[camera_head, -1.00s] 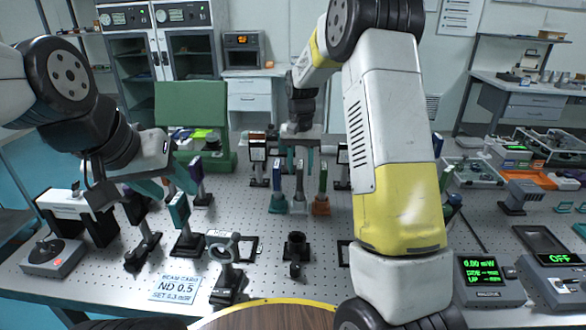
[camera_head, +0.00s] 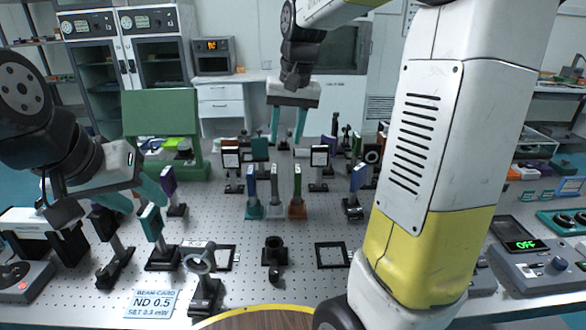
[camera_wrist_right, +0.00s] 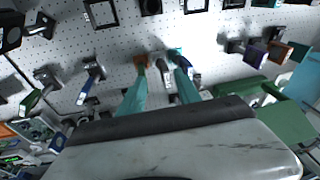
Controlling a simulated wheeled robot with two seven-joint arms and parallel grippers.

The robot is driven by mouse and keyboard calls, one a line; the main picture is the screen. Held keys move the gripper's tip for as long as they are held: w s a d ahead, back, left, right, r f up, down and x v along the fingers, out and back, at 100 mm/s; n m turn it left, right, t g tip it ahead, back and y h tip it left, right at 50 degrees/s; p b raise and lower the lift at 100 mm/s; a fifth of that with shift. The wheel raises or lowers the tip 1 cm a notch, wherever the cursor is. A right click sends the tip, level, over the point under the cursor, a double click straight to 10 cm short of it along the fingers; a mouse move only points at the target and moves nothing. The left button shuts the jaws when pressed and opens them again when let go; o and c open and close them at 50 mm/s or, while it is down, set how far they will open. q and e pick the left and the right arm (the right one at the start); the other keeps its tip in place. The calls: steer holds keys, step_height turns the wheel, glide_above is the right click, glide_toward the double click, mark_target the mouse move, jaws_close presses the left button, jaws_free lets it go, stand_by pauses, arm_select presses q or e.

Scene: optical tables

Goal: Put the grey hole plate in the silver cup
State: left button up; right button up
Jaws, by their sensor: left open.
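Three thin plates stand upright in coloured holders mid-table. The middle one, a pale grey plate (camera_head: 274,184) edge-on to the head camera, stands in a silver cup (camera_head: 274,211); its hole cannot be seen from this angle. The silver cup (camera_wrist_right: 168,82) also shows in the right wrist view, below and between my fingers. My right gripper (camera_head: 287,138) is open and empty, raised above and behind the three plates. My left gripper (camera_head: 148,198) is open at the left, near a teal-faced plate on a black post (camera_head: 152,222); nothing shows in its jaws.
A teal cup (camera_head: 254,211) with a blue plate and a copper cup (camera_head: 297,211) with a green plate flank the silver one. Black mounts crowd behind. A ring mount (camera_head: 203,266) and a short black tube holder (camera_head: 273,252) stand in front. My right arm hides much of the right side.

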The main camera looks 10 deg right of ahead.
steer(key=s+n+t+y, duration=0.1)
steer(key=s+t, duration=0.3)
steer(key=s, duration=1.5)
steer(key=shift+s+f+n, duration=0.15)
steer(key=shift+f+n, duration=0.25)
